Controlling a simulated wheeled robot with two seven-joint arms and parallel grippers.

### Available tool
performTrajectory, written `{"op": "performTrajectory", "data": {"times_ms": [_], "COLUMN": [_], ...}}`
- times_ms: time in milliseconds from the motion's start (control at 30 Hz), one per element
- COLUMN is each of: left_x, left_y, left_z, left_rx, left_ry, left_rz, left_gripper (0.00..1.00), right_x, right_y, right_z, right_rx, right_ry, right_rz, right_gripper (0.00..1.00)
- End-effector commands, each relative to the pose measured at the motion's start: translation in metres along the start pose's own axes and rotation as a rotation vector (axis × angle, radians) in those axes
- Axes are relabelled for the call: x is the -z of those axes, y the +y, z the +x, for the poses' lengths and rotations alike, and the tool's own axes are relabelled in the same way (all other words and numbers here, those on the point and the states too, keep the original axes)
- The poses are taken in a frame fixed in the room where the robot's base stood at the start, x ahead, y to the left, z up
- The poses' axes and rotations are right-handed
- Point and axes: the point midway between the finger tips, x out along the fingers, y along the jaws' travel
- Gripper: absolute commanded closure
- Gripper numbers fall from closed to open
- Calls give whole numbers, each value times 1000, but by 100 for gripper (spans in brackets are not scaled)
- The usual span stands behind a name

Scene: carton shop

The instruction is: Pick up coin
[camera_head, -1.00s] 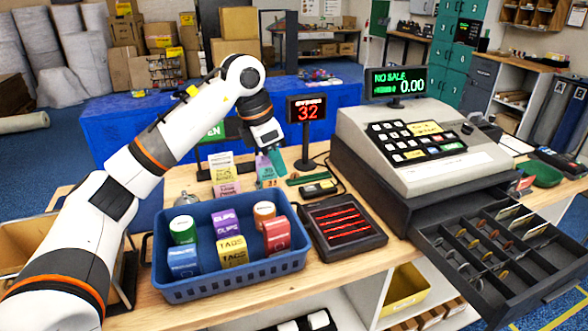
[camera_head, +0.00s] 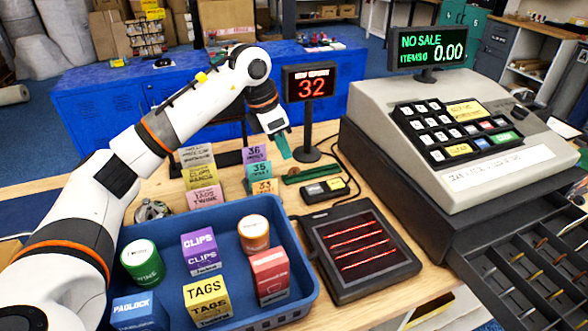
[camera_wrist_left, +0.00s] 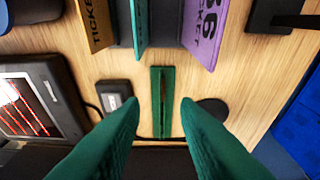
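Several gold and silver coins (camera_head: 540,242) show as small thin pieces in the compartments of the open cash drawer (camera_head: 470,268) at the lower right of the head view. Their details are too small to read, and the drawer is cut by the frame edge. My left gripper (camera_head: 283,148) is far to the left of the drawer, above the table beside the ticket cards. In the left wrist view its two green fingers (camera_wrist_left: 161,105) are spread apart with nothing between them. A green slotted strip (camera_wrist_left: 162,118) lies on the table below them. My right gripper is not in view.
A black scanner pad (camera_head: 360,250), a blue basket (camera_head: 305,290) of small packs, ticket cards (camera_head: 257,165), a small dark box (camera_head: 325,190) and a "32" display (camera_head: 310,85) crowd the table.

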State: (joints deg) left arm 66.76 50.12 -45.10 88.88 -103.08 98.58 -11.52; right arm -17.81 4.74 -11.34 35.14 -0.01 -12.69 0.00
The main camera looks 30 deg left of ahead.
Motion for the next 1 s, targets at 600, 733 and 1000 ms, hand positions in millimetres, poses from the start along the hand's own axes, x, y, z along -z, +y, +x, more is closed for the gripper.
{"op": "performTrajectory", "data": {"times_ms": [600, 733, 1000], "left_x": [6, 6, 6], "left_y": [-2, -3, -3], "left_z": [67, 69, 69], "left_rx": [-1, 0, 0], "left_ry": [-1, 0, 0], "left_rz": [0, 0, 0], "left_gripper": [72, 72, 96], "right_x": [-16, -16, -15], "right_y": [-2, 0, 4], "right_z": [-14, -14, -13], "right_rx": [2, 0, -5], "right_ry": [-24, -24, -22], "right_rz": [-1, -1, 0], "right_gripper": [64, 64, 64]}}
